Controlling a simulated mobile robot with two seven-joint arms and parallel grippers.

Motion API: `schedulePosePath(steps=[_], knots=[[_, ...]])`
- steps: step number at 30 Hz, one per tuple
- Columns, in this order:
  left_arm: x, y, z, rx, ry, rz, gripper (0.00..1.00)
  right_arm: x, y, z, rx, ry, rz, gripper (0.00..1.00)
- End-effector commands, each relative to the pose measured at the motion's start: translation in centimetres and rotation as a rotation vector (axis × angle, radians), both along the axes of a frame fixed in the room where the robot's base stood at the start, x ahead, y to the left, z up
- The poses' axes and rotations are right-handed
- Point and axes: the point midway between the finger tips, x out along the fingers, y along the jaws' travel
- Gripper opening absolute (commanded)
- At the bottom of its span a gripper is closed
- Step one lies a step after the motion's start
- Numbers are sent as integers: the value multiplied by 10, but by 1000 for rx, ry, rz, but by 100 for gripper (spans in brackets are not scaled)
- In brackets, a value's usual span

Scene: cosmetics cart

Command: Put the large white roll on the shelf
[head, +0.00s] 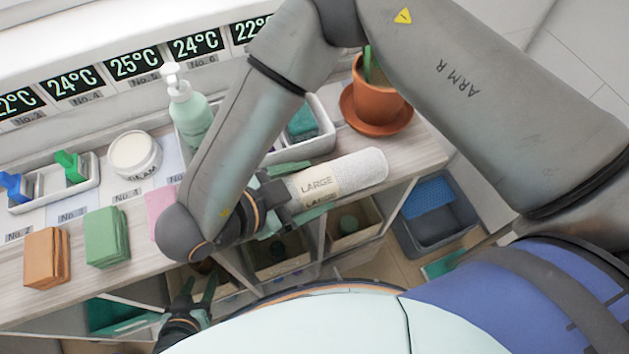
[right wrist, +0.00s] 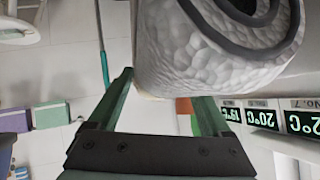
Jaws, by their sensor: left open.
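The large white roll (head: 358,174), with a "LARGE" label, shows at the front edge of the counter in the head view. Whether it rests there or is held above is unclear. My right gripper (head: 308,188) is at its left end, with green fingers spread on either side. In the right wrist view the roll's spiral end (right wrist: 215,62) fills the top, close to the fingers of the right gripper (right wrist: 165,95). I cannot tell whether they clamp it. My left gripper (head: 197,291) is open and empty before the shelf compartments (head: 312,232) under the counter.
A terracotta plant pot (head: 377,100) stands behind the roll. A pump bottle (head: 188,108), a white jar (head: 134,154), and green (head: 107,238) and orange (head: 46,259) folded cloths are on the counter. A grey bin (head: 436,226) stands to the right.

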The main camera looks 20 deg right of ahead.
Motion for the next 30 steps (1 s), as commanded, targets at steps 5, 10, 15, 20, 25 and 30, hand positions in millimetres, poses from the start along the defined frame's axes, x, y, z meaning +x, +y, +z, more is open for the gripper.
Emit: schedulePosePath(steps=[5, 10, 15, 20, 25, 30], knots=[[0, 0, 0, 0, 0, 0, 50, 0, 0, 0, 0, 1, -1, 61], [0, 0, 0, 0, 1, 0, 50, 0, 0, 0, 0, 1, 0, 42], [-1, 0, 0, 0, 1, 0, 50, 0, 0, 0, 0, 1, 0, 22], [-1, 0, 0, 0, 2, 0, 50, 0, 0, 0, 0, 1, 0, 4], [-1, 0, 0, 0, 2, 0, 50, 0, 0, 0, -1, 1, 0, 0], [-1, 0, 2, 0, 2, 0, 50, 0, 1, 4, -1, 0, 0, 0]])
